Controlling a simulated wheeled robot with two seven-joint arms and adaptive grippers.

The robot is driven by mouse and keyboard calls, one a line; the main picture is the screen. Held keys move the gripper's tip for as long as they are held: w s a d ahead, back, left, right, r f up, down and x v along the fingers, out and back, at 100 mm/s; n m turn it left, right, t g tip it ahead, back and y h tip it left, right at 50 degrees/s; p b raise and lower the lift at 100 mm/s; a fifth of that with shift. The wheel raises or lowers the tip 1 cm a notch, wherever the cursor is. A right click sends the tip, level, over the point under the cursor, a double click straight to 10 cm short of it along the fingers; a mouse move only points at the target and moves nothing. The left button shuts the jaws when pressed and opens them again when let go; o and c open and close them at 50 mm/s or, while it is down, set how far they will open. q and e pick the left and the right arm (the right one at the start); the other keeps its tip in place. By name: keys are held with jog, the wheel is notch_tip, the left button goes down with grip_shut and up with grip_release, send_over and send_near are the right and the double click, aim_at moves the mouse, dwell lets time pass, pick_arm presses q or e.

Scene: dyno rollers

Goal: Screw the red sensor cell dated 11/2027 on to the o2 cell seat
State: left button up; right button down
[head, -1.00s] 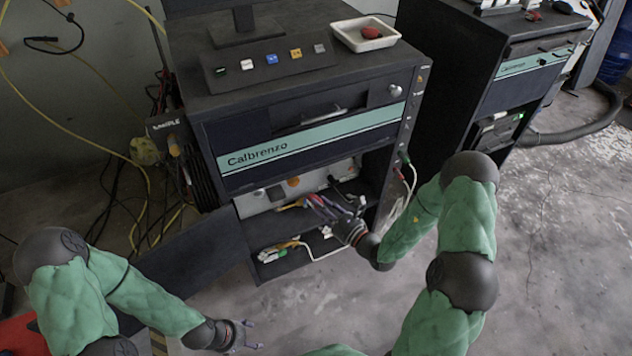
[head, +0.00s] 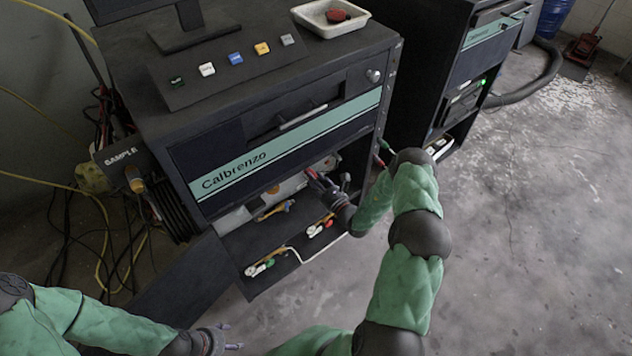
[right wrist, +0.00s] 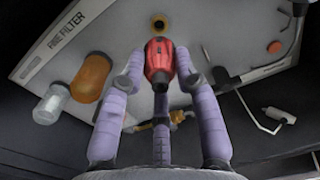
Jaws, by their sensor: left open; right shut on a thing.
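My right gripper (head: 314,177) reaches into the open lower bay of the Calbrenzo cabinet. In the right wrist view its purple fingers (right wrist: 160,70) are shut on a red sensor cell (right wrist: 159,62); no date is readable on it. Beyond the cell's far end is a round brass-coloured fitting with a dark centre (right wrist: 159,23) on a pale panel, which looks like the o2 cell seat; its label is not visible. The cell appears apart from it. My left gripper (head: 232,337) is open and empty, low in front of the cabinet.
The pale panel (right wrist: 215,45) also carries an amber bowl (right wrist: 91,77) and a clear bowl (right wrist: 51,103) on the left. Tools and cables (head: 262,266) lie on the bay's shelf. A white tray (head: 312,21) with a red piece (head: 337,15) stands on top. The cabinet door hangs open.

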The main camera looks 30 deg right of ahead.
aim_at(307, 170)
jog(key=shift+w+a+b, duration=0.2)
jog(key=shift+w+b, duration=0.65)
jog(key=shift+w, duration=1.75)
jog(key=shift+w+a, duration=0.1)
jog(key=shift+w, duration=0.65)
dwell(0.6)
jog(key=m+p, duration=0.3)
jog(key=m, duration=2.2)
jog(key=shift+f, duration=0.15)
